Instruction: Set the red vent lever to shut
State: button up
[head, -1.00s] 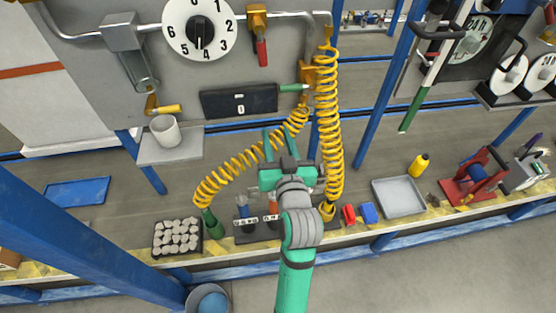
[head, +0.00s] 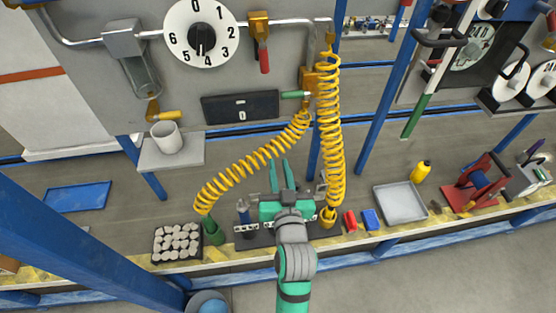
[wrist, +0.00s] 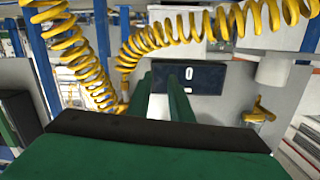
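The red vent lever (head: 264,60) hangs down from a yellow valve (head: 258,25) on the grey pipe, right of the numbered dial, in the head view. Its handle points almost straight down, across the pipe's run. My gripper (head: 279,163) is well below the lever, in front of the panel and over the bench, touching nothing that I can see. Its two green fingers stand apart with an empty gap, also seen in the wrist view (wrist: 163,82). The red lever does not show in the wrist view.
Yellow coiled hoses (head: 330,130) hang close right of my gripper, and another (head: 250,165) slants to its left. A green-handled lever (head: 295,95) and a yellow-handled lever (head: 165,115) are on the panel. A dark display (head: 240,107) reads 0. A white cup (head: 166,137) stands on a shelf.

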grip_shut()
jog(key=n+h, duration=1)
jog(key=n, duration=0.4)
send_near(264, 60)
jog(key=s+a, duration=0.3)
jog(key=a, duration=0.4)
jog(key=s+d+f+x, duration=0.1)
jog(key=d+x, duration=0.1)
jog(key=x, duration=1)
jog(key=shift+d, duration=0.3)
jog(key=shift+f, duration=0.1)
